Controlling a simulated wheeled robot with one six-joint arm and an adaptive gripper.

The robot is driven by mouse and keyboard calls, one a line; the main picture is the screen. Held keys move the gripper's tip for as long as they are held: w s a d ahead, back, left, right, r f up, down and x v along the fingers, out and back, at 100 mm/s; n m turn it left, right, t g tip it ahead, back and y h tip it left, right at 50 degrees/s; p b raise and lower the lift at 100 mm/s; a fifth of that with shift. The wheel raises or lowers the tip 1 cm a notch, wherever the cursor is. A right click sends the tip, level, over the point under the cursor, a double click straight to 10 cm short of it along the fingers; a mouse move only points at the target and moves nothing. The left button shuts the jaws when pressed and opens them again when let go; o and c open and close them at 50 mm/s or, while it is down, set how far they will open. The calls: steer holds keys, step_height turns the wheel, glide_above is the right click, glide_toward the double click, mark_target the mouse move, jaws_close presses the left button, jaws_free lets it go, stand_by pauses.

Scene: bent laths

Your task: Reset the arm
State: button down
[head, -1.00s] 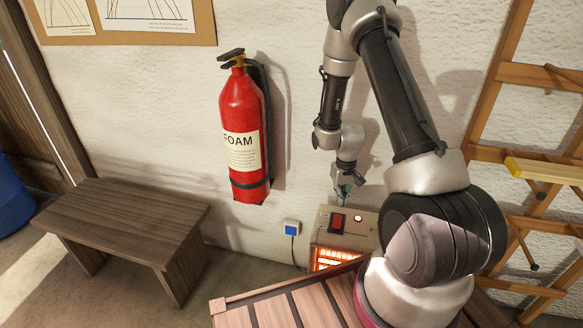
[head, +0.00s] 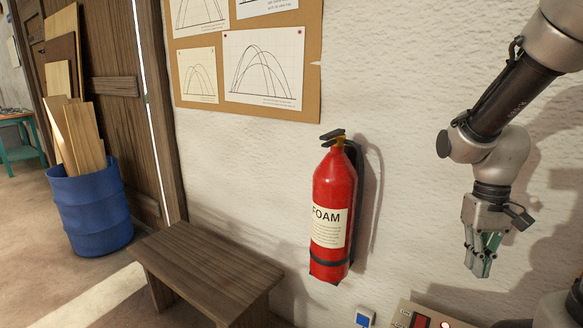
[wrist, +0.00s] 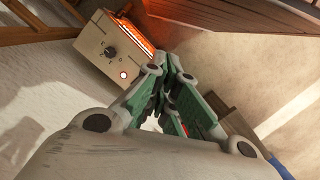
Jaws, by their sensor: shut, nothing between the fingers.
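My gripper (head: 481,262) hangs at the right of the head view, pointing down in front of the white wall. Its green-grey fingers are together with nothing between them. In the wrist view my gripper (wrist: 172,84) fills the middle, its fingers closed. The heater box (head: 432,318) shows only its top at the bottom edge of the head view, below the gripper. In the wrist view the heater (wrist: 112,50) has a dark knob, a lit round light and an orange glowing grille. The gripper appears apart from it.
A red fire extinguisher (head: 333,215) hangs on the wall left of my arm. A wooden bench (head: 208,268) stands lower left, and a blue barrel (head: 88,210) holding boards stands behind it. A pinboard (head: 312,85) is above. The wall between extinguisher and gripper is bare.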

steer(key=s+a+r+t, duration=0.1)
steer(key=s+r+t, duration=0.2)
steer(key=r, duration=0.3)
steer(key=s+r+t, duration=0.3)
steer(key=r, duration=0.4)
steer(key=shift+s+a+n, duration=0.25)
steer(key=shift+a+n, duration=0.1)
steer(key=shift+n, duration=0.05)
